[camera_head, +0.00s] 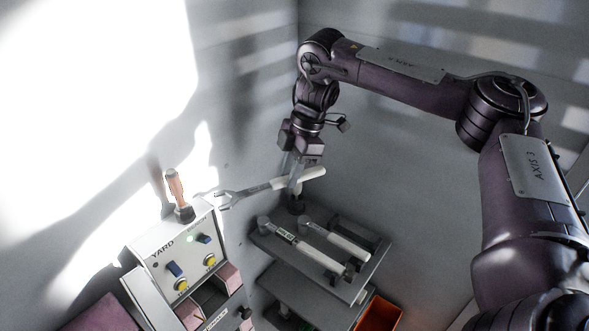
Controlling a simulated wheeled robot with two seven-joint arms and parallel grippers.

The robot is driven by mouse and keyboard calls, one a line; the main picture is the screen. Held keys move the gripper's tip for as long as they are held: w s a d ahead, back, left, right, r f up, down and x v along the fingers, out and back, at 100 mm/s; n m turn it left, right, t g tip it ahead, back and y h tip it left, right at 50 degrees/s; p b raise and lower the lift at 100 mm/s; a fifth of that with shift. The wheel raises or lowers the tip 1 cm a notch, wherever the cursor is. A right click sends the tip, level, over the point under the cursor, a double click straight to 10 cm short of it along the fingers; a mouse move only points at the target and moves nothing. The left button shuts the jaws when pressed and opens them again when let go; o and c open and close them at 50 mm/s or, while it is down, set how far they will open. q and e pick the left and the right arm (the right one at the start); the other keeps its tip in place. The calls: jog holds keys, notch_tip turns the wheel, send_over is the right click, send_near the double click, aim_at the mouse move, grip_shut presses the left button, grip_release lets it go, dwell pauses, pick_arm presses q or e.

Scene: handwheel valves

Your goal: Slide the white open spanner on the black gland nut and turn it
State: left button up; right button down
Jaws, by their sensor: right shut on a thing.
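My right gripper (296,178) reaches down from the upper right and is shut on the white handle of an open spanner (262,188). The spanner is held up in the air, tilted, with its handle end to the right. Its grey open jaw (223,201) points left, near the top right corner of the white panel box. My left gripper is not in view.
A white box marked YARD (165,247) has blue switches and yellow buttons. A grey shelf (262,240) below the gripper bears white-handled tools (335,239). An orange bin (379,315) is at the bottom. Walls stand close behind.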

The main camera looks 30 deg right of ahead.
aim_at(275, 181)
jog(key=shift+w+a, duration=0.2)
jog(key=shift+a, duration=1.35)
jog(key=shift+d+r, duration=0.1)
jog(key=shift+r, duration=0.1)
